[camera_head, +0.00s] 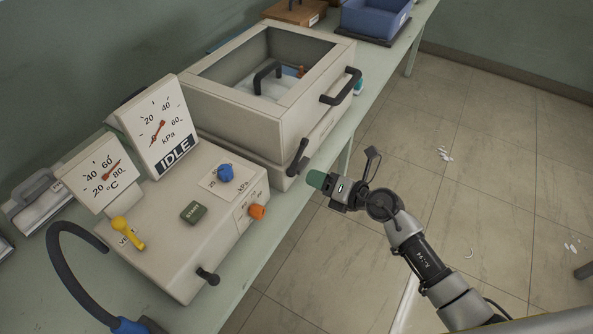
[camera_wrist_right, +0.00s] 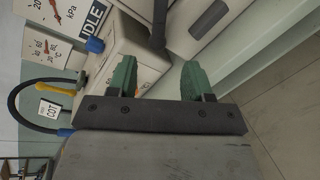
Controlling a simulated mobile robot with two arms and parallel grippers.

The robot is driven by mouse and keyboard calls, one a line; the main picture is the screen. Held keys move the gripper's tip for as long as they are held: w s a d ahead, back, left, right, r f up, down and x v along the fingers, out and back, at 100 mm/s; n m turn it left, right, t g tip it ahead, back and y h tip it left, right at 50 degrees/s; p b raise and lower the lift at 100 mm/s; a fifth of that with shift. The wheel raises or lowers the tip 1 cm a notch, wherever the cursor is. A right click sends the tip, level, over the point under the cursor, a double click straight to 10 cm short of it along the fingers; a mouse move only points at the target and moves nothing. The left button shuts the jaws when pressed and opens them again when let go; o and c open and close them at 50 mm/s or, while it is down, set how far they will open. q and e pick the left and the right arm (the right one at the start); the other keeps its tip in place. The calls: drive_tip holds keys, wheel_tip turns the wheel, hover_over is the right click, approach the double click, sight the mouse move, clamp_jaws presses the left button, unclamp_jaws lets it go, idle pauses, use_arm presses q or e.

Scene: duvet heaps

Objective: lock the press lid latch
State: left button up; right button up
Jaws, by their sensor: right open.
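The press (camera_head: 262,95) is a beige box on the bench, with a windowed lid (camera_head: 312,75) lying down on it and a black lid handle (camera_head: 341,86) on its front. A black lever (camera_head: 298,157), which looks like the latch, stands tilted at the press's near front corner. The lever also shows ahead of the fingers in the right wrist view (camera_wrist_right: 158,22). I cannot tell its lock state. My right gripper (camera_head: 320,181) has green fingertips and is beside the bench edge, right of the lever and apart from it. It is open and empty in the wrist view (camera_wrist_right: 160,80).
A control box (camera_head: 165,235) stands left of the press, with gauges, an "IDLE" sign (camera_head: 175,153), a blue knob (camera_head: 225,173), an orange knob (camera_head: 257,211) and a yellow lever (camera_head: 127,231). A black hose (camera_head: 72,270) curves at lower left. The floor at right is mostly clear.

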sight(295, 172)
drive_tip(key=x, duration=0.6)
drive_tip(key=shift+w+a, duration=0.15)
drive_tip(key=shift+a, duration=0.25)
drive_tip(key=shift+f, duration=0.1)
clamp_jaws()
